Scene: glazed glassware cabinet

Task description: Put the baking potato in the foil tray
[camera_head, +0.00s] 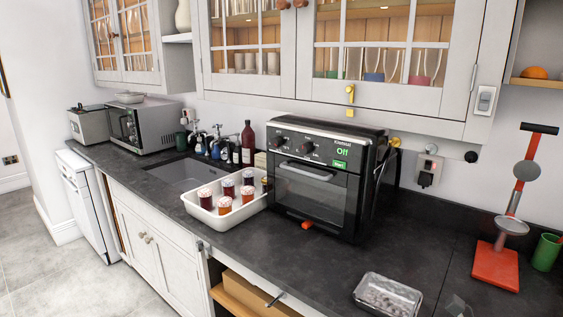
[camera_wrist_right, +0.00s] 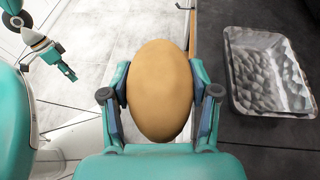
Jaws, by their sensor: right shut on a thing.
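The baking potato (camera_wrist_right: 160,92) is a smooth tan oval in the right wrist view. My right gripper (camera_wrist_right: 161,92) is shut on it, with one finger on each side. The foil tray (camera_head: 388,296) is a shiny, shallow rectangle on the dark worktop, near the bottom of the head view. It also shows in the right wrist view (camera_wrist_right: 268,72), to the right of the potato and apart from it. No potato shows in the tray. My left gripper (camera_wrist_right: 62,66) appears small at the upper left of the right wrist view; its jaw state is unclear. Neither gripper shows in the head view.
A black oven (camera_head: 325,178) stands on the worktop behind the foil tray. A white tray (camera_head: 226,222) with several jars sits left of it, by the sink (camera_head: 188,172). A red stand (camera_head: 496,265) and green cup (camera_head: 546,252) are at the right. Worktop around the foil tray is mostly clear.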

